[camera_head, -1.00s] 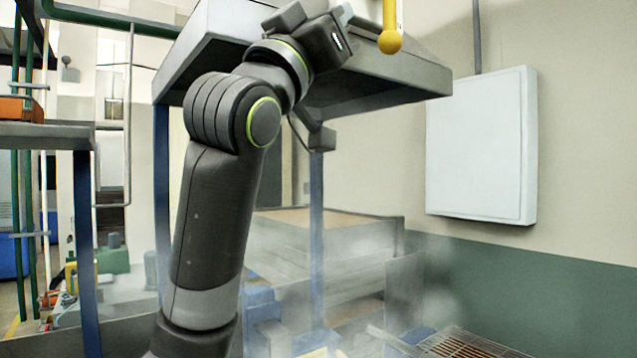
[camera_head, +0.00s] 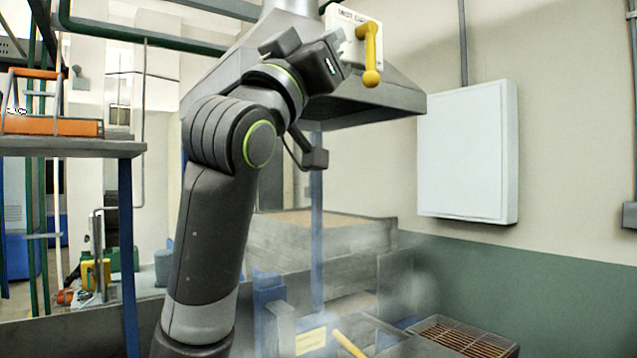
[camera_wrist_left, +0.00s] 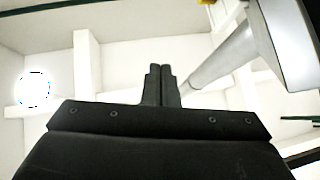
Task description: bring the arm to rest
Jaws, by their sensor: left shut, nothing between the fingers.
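My left arm rises from the bottom left of the head view, its dark wrist (camera_head: 315,68) in front of the grey hood. My left gripper (camera_wrist_left: 160,85) shows in the left wrist view with its two black fingers together and nothing between them; its fingertips cannot be made out in the head view. A yellow lever (camera_head: 372,52) hangs from a white labelled plate (camera_head: 345,25), just right of my wrist. I cannot tell whether they touch. My right gripper is in neither view.
The grey hood (camera_head: 385,98) spreads behind my wrist. A white wall cabinet (camera_head: 467,150) hangs to the right. A shelf with an orange case (camera_head: 55,125) stands at the left. Below are a slatted grate (camera_head: 465,342) and a yellow bar (camera_head: 348,345), with haze around them.

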